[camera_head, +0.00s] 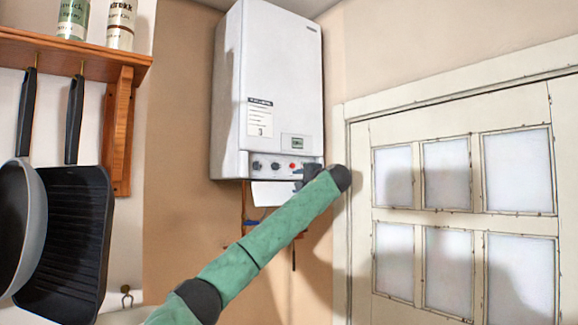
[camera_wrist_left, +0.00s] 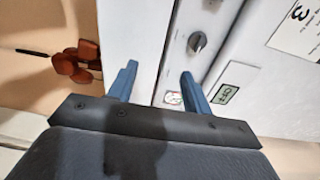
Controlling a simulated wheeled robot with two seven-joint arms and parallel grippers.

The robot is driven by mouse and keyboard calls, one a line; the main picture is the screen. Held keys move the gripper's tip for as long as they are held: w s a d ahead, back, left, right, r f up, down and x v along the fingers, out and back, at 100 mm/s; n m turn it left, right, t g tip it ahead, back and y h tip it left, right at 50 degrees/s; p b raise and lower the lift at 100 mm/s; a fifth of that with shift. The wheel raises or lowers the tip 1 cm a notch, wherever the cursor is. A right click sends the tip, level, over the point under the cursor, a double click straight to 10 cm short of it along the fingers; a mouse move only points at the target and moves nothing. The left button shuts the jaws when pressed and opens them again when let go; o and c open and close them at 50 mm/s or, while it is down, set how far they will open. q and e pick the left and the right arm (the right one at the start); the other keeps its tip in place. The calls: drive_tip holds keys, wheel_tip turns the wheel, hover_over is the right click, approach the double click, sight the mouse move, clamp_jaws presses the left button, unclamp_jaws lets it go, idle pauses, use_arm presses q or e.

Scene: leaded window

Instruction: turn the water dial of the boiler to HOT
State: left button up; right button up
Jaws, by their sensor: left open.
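The white boiler (camera_head: 270,80) hangs on the wall in the head view. Its lower front panel carries small dark dials (camera_head: 257,165) and a red part (camera_head: 292,166); their markings are too small to read. My left gripper (camera_head: 304,174) is at the panel's right end, partly hidden by its own wrist. In the left wrist view, a grey dial (camera_wrist_left: 197,42) lies ahead of the open blue fingers (camera_wrist_left: 158,72), beyond the right finger's tip and not between them. I cannot tell which setting it points to. My right gripper is out of view.
A small display (camera_head: 295,142) sits above the panel, and pipes (camera_head: 244,210) run below the boiler. A leaded window (camera_head: 465,130) is at the right. A wooden shelf (camera_head: 60,50) with hanging pans (camera_head: 70,230) is at the left.

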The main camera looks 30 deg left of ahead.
use_arm(q)
approach(279, 167)
drive_tip(key=shift+n+g+y, duration=0.4)
drive_tip(key=p+x, duration=0.4)
drive_tip(key=x, duration=0.3)
drive_tip(key=shift+w+a+r+p, duration=0.15)
drive_tip(key=shift+w+p, duration=0.05)
drive_tip(key=shift+p, duration=0.2)
drive_tip(key=shift+w+a+f+p, duration=0.2)
drive_tip(key=shift+w+a+p, duration=0.15)
drive_tip(key=shift+a, duration=0.3)
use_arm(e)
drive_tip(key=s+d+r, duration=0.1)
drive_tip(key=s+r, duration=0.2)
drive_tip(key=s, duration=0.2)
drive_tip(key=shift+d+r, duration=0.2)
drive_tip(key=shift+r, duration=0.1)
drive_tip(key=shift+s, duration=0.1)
use_arm(q)
drive_tip(key=c, duration=1)
drive_tip(key=shift+f, duration=0.15)
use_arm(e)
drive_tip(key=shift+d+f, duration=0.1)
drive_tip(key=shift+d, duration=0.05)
